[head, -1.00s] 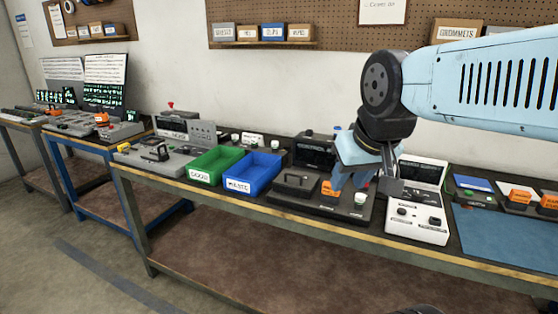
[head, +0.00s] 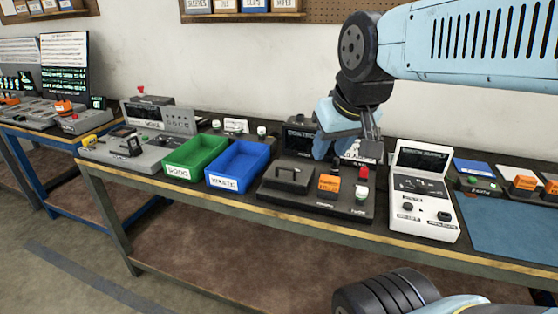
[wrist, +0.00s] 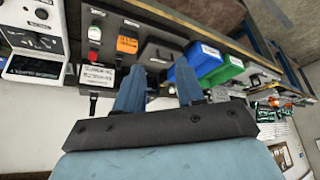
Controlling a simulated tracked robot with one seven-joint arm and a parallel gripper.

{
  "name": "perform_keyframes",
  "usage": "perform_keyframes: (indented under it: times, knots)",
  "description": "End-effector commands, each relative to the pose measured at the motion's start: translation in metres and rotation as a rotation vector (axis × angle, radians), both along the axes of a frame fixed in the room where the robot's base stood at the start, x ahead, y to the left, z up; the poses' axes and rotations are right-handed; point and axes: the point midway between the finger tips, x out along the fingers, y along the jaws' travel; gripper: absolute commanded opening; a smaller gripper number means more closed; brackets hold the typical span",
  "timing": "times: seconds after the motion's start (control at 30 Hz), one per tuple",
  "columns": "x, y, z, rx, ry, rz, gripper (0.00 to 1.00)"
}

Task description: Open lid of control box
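The control box (head: 332,208) is a dark unit on the workbench, with a back panel (head: 299,125) whose lettering starts "CONT". A dark lid with a raised bar handle (head: 290,175) lies flat, apparently closed, on its left part. An orange block (head: 329,184), a red part and a white-and-green button sit to its right. My gripper (head: 347,150) hangs above the back of the box, in front of the panel, and hides part of it. In the wrist view the two blue fingers (wrist: 157,80) are apart with nothing between them; the lid (wrist: 161,53) shows beyond them.
A blue bin (head: 237,180) and a green bin (head: 183,172) stand left of the box. A white unit (head: 421,212) with a raised screen stands close on its right. A blue mat (head: 507,230) lies farther right. The wall is close behind the bench.

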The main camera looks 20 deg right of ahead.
Motion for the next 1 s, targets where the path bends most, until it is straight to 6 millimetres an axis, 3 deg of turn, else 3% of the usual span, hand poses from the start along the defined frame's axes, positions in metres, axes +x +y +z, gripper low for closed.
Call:
perform_keyframes:
  times: [0.17, 0.47, 0.8, 1.0]
  knots:
    - [0.032, -0.004, 0.003, -0.062, 0.051, 0.102, 0.38]
    - [0.108, -0.001, -0.001, -0.199, 0.163, 0.361, 0.38]
    - [0.196, 0.007, -0.031, -0.33, 0.286, 0.665, 0.38]
    - [0.231, 0.011, -0.05, -0.375, 0.335, 0.794, 0.38]
